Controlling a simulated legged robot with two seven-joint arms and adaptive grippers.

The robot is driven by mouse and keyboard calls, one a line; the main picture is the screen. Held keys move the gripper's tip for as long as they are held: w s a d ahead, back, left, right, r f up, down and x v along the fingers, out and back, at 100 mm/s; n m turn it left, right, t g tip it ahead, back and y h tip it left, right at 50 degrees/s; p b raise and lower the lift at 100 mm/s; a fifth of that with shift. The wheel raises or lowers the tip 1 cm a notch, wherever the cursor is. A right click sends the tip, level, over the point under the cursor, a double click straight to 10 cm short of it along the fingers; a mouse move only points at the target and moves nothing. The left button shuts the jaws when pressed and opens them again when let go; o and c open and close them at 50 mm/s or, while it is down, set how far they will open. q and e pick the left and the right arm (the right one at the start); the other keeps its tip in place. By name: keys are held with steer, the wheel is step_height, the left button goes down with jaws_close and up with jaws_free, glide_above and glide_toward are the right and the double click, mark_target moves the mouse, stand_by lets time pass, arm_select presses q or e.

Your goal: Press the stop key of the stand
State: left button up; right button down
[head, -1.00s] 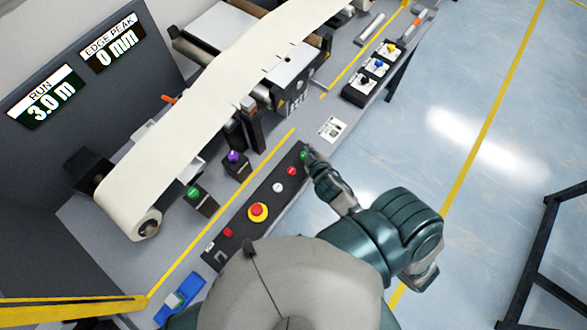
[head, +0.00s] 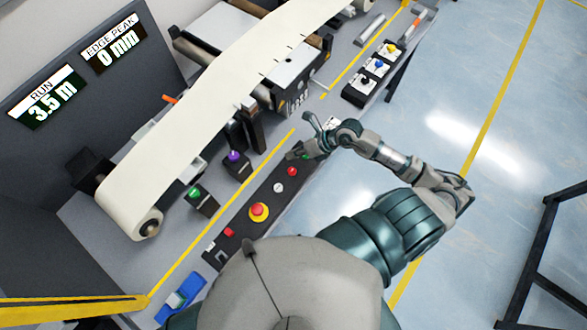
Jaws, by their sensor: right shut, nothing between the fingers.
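The black key panel (head: 243,240) of the stand lies along the near edge of the grey bench. It carries a red key (head: 292,171), a white key (head: 278,187), a red mushroom button on a yellow ring (head: 259,210) and another red button (head: 229,232). A green key (head: 305,156) at its far end is partly covered by my right gripper. I cannot read the labels, so I take the red key beside the white one as the stop key. My right gripper (head: 306,138) is shut and empty over the panel's far end; contact cannot be told. My left gripper is out of view.
A white web (head: 200,110) runs over rollers behind the panel. A display (head: 44,97) reads RUN 3.5 m and EDGE PEAK 0 mm. Green (head: 194,193) and purple (head: 234,157) knobs stand between. A blue item (head: 181,299) lies at the near end.

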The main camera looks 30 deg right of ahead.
mark_target(294, 170)
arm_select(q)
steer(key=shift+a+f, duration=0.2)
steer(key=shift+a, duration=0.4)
arm_select(e)
steer(key=shift+s+f, duration=0.1)
steer(key=shift+f, duration=0.15)
step_height(294, 170, down, 8)
steer(key=b, duration=0.6)
steer(key=shift+d+r, duration=0.1)
steer(key=shift+r, duration=0.1)
steer(key=shift+f+b, duration=0.5)
steer(key=shift+b, duration=0.1)
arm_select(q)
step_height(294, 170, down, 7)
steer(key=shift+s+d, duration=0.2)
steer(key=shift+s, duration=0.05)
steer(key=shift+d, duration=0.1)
arm_select(e)
steer(key=shift+d, duration=0.1)
